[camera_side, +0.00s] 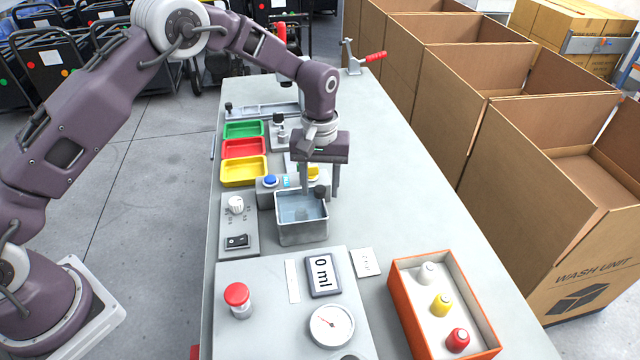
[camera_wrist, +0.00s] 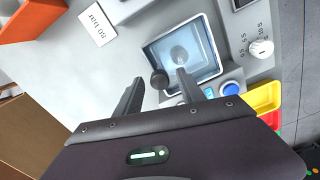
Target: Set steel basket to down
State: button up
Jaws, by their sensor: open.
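A square steel tank (camera_side: 303,236) with pale blue liquid stands near the middle of the bench; it also shows in the wrist view (camera_wrist: 150,54). A round grey shape (camera_wrist: 179,55) shows within the liquid; I cannot tell whether it is the steel basket. A dark round knob (camera_side: 320,191) is at the tank's back right edge and also shows in the wrist view (camera_wrist: 160,78). My gripper (camera_side: 320,194) points down at the tank's back edge, open. In the wrist view its fingertips (camera_wrist: 159,80) appear on either side of the knob; contact cannot be told.
A blue button (camera_side: 270,181) and a yellow one (camera_side: 314,172) sit behind the tank. A dial and switch panel (camera_side: 225,222) is left. Green, red and yellow trays (camera_side: 243,172) lie behind left. An orange box (camera_side: 407,300) with several capped bottles stands front right.

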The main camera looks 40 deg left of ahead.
notch_tip(320, 180, up, 7)
dwell(0.3)
jog(key=s+a+r+m+t, duration=0.1)
jog(key=s+a+r, duration=0.2)
jog(key=s+r, duration=0.5)
jog(key=s+a+r+m+t, duration=0.2)
jog(key=s+r, duration=0.5)
jog(key=r, duration=0.3)
jog(key=s+a+m+t, duration=0.2)
jog(key=s+m, duration=0.1)
jog(key=s, duration=1.6)
jog(key=shift+a+f+t, duration=0.3)
jog(key=shift+f, duration=0.15)
